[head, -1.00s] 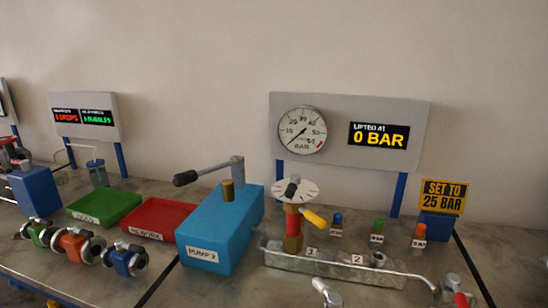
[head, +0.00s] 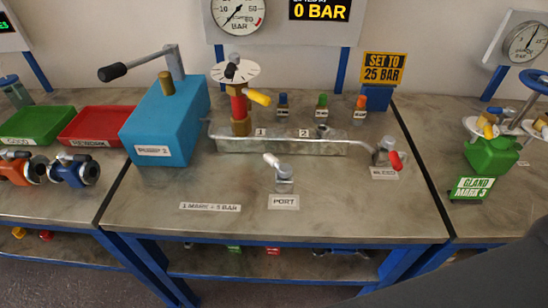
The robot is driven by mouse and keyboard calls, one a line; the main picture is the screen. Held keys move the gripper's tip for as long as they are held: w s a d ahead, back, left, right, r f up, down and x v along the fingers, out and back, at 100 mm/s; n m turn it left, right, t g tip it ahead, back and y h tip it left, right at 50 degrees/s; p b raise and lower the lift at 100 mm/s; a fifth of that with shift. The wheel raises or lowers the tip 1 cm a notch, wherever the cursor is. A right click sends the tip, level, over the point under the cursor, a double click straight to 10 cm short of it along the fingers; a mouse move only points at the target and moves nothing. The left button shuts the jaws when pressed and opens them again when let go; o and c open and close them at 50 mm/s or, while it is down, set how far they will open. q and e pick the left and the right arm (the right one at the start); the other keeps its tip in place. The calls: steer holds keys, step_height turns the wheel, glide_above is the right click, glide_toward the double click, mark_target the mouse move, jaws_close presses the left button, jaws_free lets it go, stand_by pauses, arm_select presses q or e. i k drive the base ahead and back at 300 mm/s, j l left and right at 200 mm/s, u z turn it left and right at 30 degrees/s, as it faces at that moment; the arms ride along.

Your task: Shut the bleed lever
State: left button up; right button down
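The bleed valve (head: 383,153) stands at the right front of the bench, at the end of the metal pipe that comes from the manifold (head: 285,146). Its red-handled bleed lever (head: 396,161) points toward the front and slightly right. A label (head: 385,173) lies in front of it. I cannot tell from this whether the valve is open or shut. Neither of my grippers is in view, and nothing touches the lever.
A white-handled port valve (head: 283,175) stands left of the bleed valve. Behind are the blue pump (head: 167,120), a dial column (head: 238,100) with a yellow handle, and a gauge (head: 238,14). The bench front is clear. A green gland block (head: 490,155) stands on the right bench.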

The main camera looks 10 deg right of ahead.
mark_target(388, 142)
steer(key=z, duration=1.4)
